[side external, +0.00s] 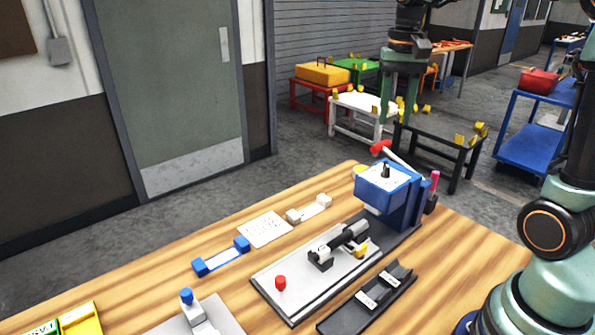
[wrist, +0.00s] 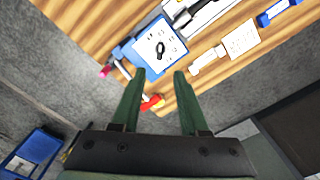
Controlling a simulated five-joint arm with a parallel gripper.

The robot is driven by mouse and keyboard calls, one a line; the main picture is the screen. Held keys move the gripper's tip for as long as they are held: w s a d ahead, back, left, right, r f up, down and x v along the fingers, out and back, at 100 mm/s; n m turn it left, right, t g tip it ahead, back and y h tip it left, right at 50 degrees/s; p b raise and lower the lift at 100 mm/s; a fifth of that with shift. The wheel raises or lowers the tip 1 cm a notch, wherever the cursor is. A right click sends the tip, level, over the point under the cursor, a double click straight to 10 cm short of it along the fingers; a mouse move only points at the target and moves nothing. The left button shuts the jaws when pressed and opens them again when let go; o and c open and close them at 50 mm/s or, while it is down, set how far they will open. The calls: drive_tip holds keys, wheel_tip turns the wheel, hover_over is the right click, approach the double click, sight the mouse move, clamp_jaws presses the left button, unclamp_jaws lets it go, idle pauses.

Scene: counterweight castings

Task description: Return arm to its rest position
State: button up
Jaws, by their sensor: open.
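My gripper (side external: 397,118) is high above the far end of the wooden table, pointing down, with its two green fingers apart. In the wrist view my gripper (wrist: 159,73) is open, with nothing held between the fingers. The blue machine with a white top (side external: 386,182) stands below it on the table. It also shows in the wrist view (wrist: 142,52), just beyond the fingertips. Its red-ended lever (side external: 381,147) points up towards the gripper, with a visible gap between them.
A white card (side external: 265,229) and a blue bracket (side external: 222,257) lie to the left. Stools and a blue cart (side external: 533,145) stand behind.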

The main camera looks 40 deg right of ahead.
drive_tip(key=shift+r, duration=0.4)
drive_tip(key=s+a+f+n+t, duration=0.2)
drive_tip(key=s+a+n, duration=0.1)
drive_tip(key=a+n, duration=0.1)
drive_tip(key=s+a+f+n+t, duration=0.2)
drive_tip(key=s+a+n+t, duration=0.1)
drive_tip(key=a, duration=0.4)
drive_tip(key=shift+s+f+n+t, duration=0.35)
drive_tip(key=shift+s+n, duration=0.4)
drive_tip(key=shift+n, duration=0.25)
